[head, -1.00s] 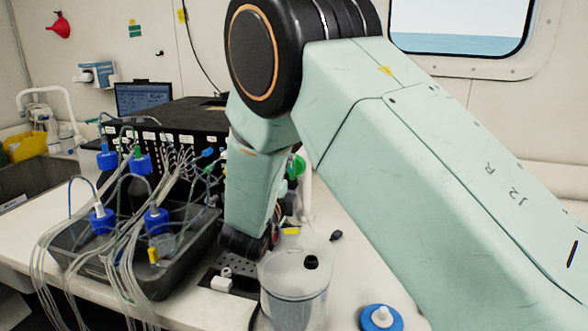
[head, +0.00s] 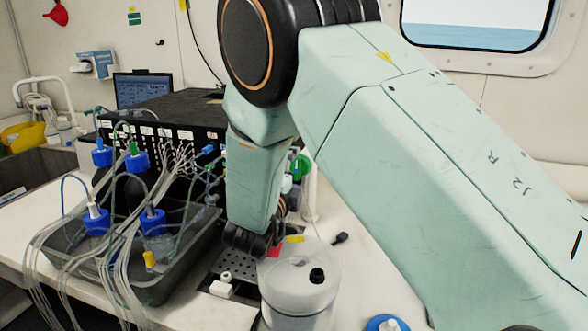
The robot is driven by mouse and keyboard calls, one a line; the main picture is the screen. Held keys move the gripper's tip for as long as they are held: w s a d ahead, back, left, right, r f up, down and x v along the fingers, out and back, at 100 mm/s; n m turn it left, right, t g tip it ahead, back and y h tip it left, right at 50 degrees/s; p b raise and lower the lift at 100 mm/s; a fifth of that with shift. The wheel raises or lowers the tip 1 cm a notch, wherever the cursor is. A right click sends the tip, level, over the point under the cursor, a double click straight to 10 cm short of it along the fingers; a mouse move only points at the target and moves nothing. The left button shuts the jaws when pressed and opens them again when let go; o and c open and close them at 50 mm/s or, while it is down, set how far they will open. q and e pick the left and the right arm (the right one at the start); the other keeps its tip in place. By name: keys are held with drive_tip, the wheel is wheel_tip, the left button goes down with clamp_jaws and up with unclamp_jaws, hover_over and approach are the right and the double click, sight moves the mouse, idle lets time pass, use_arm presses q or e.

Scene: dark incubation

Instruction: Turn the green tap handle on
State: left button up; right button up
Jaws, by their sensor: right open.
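A green round part (head: 303,167), which looks like the green tap handle, shows just right of my right forearm, beside a white upright pipe (head: 312,190). Its left side is hidden behind my arm, so I cannot tell how far it is turned. My right arm comes in from the right and bends down in front of it. My right gripper (head: 284,208) is mostly hidden behind the forearm; only dark parts show, below the green part. It is open, and I cannot see it touching the handle. My left gripper is out of view.
A clear lidded jar (head: 300,292) stands at the bench front, below my wrist. A grey tray (head: 150,285) with blue-capped bottles and many tubes is on the left. A black box (head: 165,118) stands behind. A blue cap (head: 388,324) lies at front right.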

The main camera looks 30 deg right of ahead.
drive_tip(key=shift+w+d, duration=0.15)
drive_tip(key=shift+d, duration=0.1)
drive_tip(key=shift+d+f, duration=0.15)
drive_tip(key=shift+d, duration=0.1)
drive_tip(key=shift+s, duration=0.2)
drive_tip(key=shift+s+r, duration=0.2)
drive_tip(key=shift+s+a+r, duration=0.1)
drive_tip(key=shift+a+r, duration=0.1)
drive_tip(key=shift+a, duration=0.3)
drive_tip(key=shift+c, duration=2.2)
drive_tip(key=shift+w+d+f, duration=0.25)
drive_tip(key=shift+w+f, duration=0.05)
drive_tip(key=shift+w, duration=0.05)
drive_tip(key=c, duration=0.7)
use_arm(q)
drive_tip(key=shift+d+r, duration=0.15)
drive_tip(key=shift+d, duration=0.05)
use_arm(e)
drive_tip(key=shift+s, duration=0.1)
